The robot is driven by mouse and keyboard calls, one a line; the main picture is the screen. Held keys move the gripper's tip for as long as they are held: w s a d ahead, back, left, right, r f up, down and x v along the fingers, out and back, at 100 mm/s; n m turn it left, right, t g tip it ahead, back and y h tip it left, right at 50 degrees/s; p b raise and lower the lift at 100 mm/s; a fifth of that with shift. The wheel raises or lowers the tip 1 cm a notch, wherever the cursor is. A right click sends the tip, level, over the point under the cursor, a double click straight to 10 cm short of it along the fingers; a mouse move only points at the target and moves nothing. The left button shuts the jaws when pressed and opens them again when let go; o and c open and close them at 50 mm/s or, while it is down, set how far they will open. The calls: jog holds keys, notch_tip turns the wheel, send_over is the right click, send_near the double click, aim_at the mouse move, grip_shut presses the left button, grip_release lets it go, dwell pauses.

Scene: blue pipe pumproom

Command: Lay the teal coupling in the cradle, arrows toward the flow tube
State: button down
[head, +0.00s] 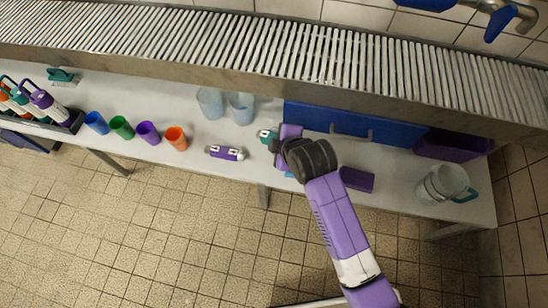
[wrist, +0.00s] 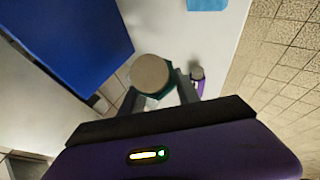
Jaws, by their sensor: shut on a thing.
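The teal coupling (head: 264,135) is held in my gripper (head: 272,138) over the table, left of the blue box. In the wrist view, its round grey end (wrist: 151,75) faces the camera and its teal body (wrist: 138,100) shows between the two fingers of my gripper (wrist: 160,97). Its arrows cannot be made out. A purple and white coupling-like piece (head: 224,153) lies on the table to the left of my gripper; a purple piece with a round grey end (wrist: 198,82) shows beyond the fingers in the wrist view. I cannot identify the cradle or the flow tube.
Blue, green, purple and orange cups (head: 122,127) stand left, with two pale blue containers (head: 225,106) behind. A blue box with a handle (head: 310,117), a purple block (head: 356,179) and a grey jug (head: 440,184) are right. A slatted metal rack (head: 300,52) runs behind.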

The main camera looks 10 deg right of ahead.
notch_tip(320, 180, down, 12)
jog(key=b, duration=0.3)
jog(key=shift+r, duration=0.1)
jog(key=c, duration=0.9)
grip_release()
jog(key=p+v, duration=0.3)
jog(key=v, duration=0.9)
jog(key=shift+p, duration=0.3)
